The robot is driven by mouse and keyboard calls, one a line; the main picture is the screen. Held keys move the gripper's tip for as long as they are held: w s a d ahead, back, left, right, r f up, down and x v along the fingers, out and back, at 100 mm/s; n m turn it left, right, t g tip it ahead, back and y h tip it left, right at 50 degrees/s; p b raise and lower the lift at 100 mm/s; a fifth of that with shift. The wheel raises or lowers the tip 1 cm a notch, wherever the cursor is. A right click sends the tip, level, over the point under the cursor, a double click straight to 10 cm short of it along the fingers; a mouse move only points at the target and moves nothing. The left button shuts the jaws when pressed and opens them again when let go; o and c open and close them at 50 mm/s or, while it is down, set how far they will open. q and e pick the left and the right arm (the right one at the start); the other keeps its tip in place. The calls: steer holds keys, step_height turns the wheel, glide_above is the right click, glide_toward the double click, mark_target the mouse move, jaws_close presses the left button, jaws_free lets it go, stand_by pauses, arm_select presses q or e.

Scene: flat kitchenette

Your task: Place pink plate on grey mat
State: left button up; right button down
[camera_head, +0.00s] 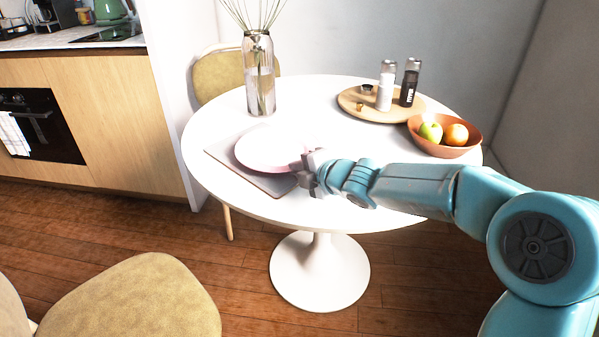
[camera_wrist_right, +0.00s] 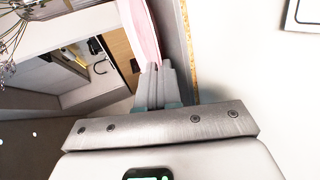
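The pink plate (camera_head: 262,150) is over the grey mat (camera_head: 274,186) near the front left of the round white table. In the right wrist view the pink plate (camera_wrist_right: 140,30) is seen nearly edge-on, close beside the grey mat (camera_wrist_right: 178,40). I cannot tell whether the plate touches the mat. My right gripper (camera_head: 306,172) is at the plate's right rim. Its fingers (camera_wrist_right: 154,82) look closed on that rim in the wrist view. My left gripper is not in view.
A glass vase (camera_head: 259,75) with stems stands behind the plate. A round wooden tray (camera_head: 355,107) holds two shakers (camera_head: 386,85). A terracotta bowl (camera_head: 462,150) with fruit is at the right. Chairs (camera_head: 140,300) stand at the front left and behind the table.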

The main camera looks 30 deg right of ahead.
steer(key=c, duration=1.6)
jaws_free()
steer(key=shift+s+r, duration=0.15)
steer(key=p+v, duration=0.4)
steer(key=v, duration=0.7)
steer(key=shift+s, duration=0.3)
